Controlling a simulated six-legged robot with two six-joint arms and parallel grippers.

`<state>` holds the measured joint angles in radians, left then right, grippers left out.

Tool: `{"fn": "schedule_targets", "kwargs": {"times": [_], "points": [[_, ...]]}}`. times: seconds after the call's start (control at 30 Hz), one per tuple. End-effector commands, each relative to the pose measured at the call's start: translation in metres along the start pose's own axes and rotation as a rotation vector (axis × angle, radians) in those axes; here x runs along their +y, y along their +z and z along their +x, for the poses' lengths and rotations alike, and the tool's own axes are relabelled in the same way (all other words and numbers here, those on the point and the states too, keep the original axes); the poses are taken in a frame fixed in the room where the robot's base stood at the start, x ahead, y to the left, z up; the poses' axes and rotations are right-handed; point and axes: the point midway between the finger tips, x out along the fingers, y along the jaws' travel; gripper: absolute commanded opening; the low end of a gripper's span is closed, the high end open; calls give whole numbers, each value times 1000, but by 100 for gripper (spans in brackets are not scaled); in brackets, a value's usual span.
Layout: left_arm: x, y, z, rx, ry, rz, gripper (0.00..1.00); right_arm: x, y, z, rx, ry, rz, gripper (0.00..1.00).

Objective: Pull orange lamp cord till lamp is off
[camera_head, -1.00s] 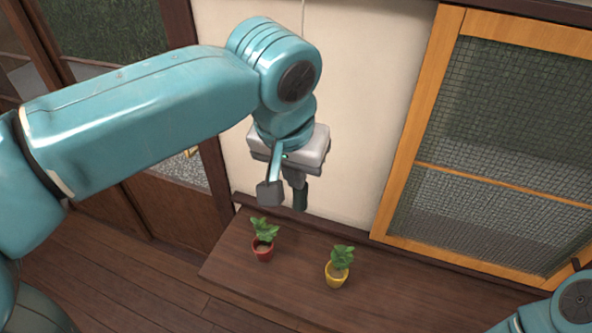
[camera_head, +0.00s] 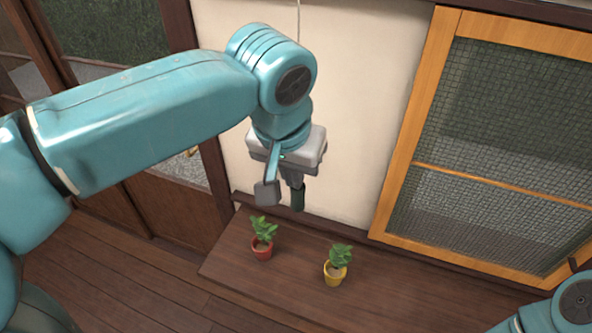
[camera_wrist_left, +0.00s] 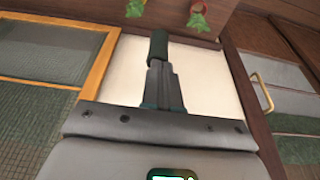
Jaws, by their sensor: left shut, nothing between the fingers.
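A thin pale cord (camera_head: 298,14) hangs at the top of the head view, in front of the cream wall. Its lower part is hidden behind my left arm's wrist joint, and I cannot tell where it ends. No lamp shows in either view, so I cannot see whether it is lit. My left gripper (camera_head: 298,202) points down in front of the wall, above the wooden ledge. Its dark-tipped fingers are shut with nothing between them. They also show together in the left wrist view (camera_wrist_left: 158,48), where no cord is visible. My right gripper is out of view.
A red pot with a plant (camera_head: 262,247) and a yellow pot with a plant (camera_head: 335,275) stand on the dark wooden ledge (camera_head: 290,297) below the gripper. An orange-framed mesh screen (camera_head: 425,140) is to the right. A dark wooden door is on the left.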

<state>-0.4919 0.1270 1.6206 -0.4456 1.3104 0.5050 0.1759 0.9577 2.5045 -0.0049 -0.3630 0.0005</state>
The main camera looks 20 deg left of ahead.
Motion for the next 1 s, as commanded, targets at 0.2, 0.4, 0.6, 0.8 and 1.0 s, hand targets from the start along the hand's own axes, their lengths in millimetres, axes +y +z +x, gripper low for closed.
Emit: {"fn": "schedule_targets", "kwargs": {"times": [0.2, 0.4, 0.6, 0.8, 1.0], "points": [[0, -3, -56, 9, 4, 1, 0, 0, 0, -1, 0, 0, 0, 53], [-1, -4, -90, 6, 3, 1, 0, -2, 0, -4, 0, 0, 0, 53], [-2, -4, -103, 5, 3, 1, 0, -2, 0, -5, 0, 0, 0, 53], [-2, -4, -104, 4, 2, 1, 0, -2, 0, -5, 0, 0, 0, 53], [-1, -3, -104, 5, 3, 0, 0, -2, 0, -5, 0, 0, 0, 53]]}}
